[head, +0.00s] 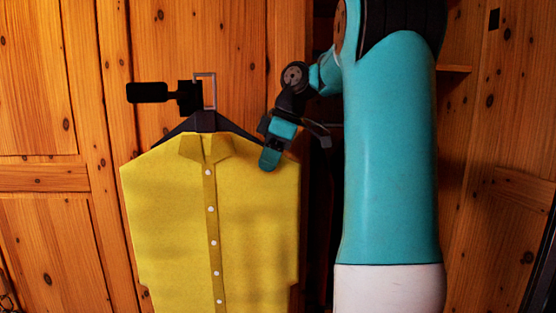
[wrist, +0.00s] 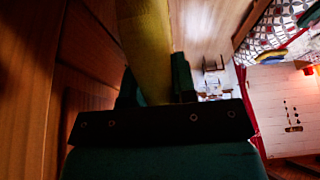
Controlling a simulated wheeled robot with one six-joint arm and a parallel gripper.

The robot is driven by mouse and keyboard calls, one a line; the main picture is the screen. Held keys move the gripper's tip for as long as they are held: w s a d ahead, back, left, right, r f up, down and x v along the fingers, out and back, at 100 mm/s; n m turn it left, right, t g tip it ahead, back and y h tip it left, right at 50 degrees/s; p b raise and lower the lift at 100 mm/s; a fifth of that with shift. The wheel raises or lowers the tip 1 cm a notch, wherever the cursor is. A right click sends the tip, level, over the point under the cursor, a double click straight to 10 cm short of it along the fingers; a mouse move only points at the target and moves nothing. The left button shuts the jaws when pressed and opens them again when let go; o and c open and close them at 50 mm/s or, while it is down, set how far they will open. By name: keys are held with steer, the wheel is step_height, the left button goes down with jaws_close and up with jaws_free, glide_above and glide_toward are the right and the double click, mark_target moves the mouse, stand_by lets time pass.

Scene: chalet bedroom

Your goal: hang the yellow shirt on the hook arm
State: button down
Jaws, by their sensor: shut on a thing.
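The yellow shirt (head: 250,220) hangs upright and buttoned on a dark hanger (head: 205,122) in the head view. The hanger's squared grey hook (head: 213,88) rises above the collar. It is right beside a black hook arm (head: 187,97) with a flat black end to the left. I cannot tell whether the hook rests over the arm or only overlaps it in view. My gripper (head: 274,148) is at the shirt's right shoulder, shut on it. In the wrist view, the yellow cloth (wrist: 145,40) runs between my gripper's two fingers (wrist: 155,88).
A knotty wooden panelled front (head: 95,130) stands close behind the shirt. A dark gap (head: 318,220) lies to the shirt's right. In the wrist view, a pale piece of furniture (wrist: 285,105) and a patterned cloth (wrist: 265,35) are far off to the right, over open floor.

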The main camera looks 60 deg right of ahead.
mark_target(241, 170)
steer(key=shift+w+a, duration=0.95)
steer(key=shift+w, duration=0.25)
steer(key=shift+w+a, duration=0.95)
steer(key=shift+w, duration=0.25)
steer(key=shift+f+b, duration=1.2)
steer(key=shift+b, duration=0.1)
steer(key=c, duration=0.8)
jaws_free()
steer(key=shift+c, duration=0.2)
steer(key=shift+s, duration=0.1)
steer(key=p+v, duration=1.2)
steer(key=v, duration=0.5)
steer(key=shift+r, duration=0.2)
